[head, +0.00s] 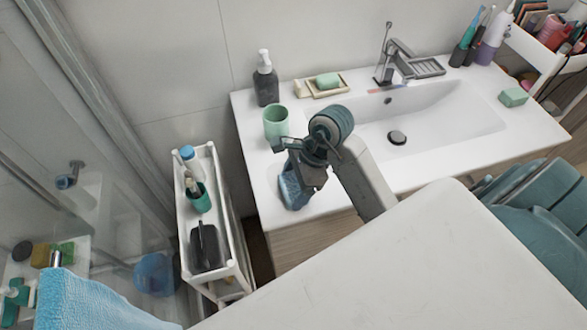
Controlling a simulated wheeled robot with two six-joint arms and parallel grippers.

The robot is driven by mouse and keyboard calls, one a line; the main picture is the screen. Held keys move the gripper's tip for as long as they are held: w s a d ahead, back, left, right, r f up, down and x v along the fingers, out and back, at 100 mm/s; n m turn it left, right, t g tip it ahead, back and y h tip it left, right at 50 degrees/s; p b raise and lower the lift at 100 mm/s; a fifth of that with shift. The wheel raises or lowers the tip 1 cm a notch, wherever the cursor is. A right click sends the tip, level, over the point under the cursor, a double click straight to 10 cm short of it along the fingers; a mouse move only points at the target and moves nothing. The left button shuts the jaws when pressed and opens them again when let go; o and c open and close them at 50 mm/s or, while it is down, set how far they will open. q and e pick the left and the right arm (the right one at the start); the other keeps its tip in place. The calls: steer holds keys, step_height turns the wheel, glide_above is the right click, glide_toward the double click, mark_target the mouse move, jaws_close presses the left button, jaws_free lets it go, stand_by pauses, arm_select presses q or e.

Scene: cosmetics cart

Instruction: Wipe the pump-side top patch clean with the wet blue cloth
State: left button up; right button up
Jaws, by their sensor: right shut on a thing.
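My right gripper (303,172) is over the left front part of the white sink top (252,158). It is shut on the blue cloth (291,191), which hangs below the fingers and seems to touch the top near its left front edge. A dark pump bottle (266,84) stands at the back left of the top. I cannot make out a dirty patch on this side; the cloth and my gripper hide part of the surface. My left gripper is not in view.
A green cup (276,122) stands close behind my right gripper. A soap dish (327,84) is at the back, the basin (440,118) to the right. A narrow white cart (185,243) stands left of the sink. A light blue towel (95,303) hangs at the lower left.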

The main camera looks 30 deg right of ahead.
steer(key=shift+f, duration=0.3)
